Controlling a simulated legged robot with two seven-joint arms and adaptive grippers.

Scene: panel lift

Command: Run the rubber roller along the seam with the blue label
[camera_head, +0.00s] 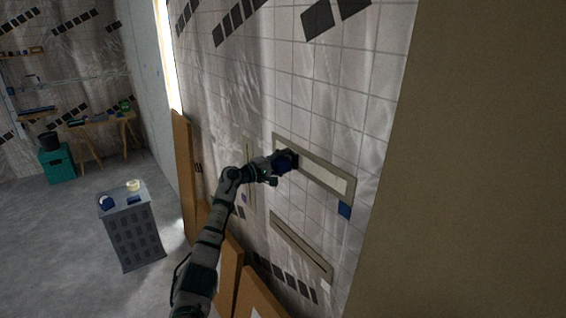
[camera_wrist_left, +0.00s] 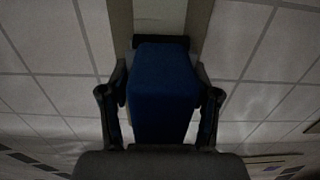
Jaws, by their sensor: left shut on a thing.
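The upper seam (camera_head: 325,178) is a pale strip in a beige-grey border, running down to the right on the tiled wall. A blue label (camera_head: 345,210) sits just below its right end. My left gripper (camera_head: 279,163) is at this seam's left end, shut on the blue handle of the roller. In the left wrist view the blue handle (camera_wrist_left: 163,92) sits between both fingers. The dark roller (camera_wrist_left: 160,42) shows beyond it, across the strip (camera_wrist_left: 159,15); I cannot tell whether it touches. My right gripper is not in view.
A lower seam (camera_head: 300,245) and a vertical seam (camera_head: 249,170) are on the same wall. Brown boards (camera_head: 182,170) lean along its foot. A grey crate (camera_head: 133,232) with small items on top stands left of my arm. Open floor lies around it.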

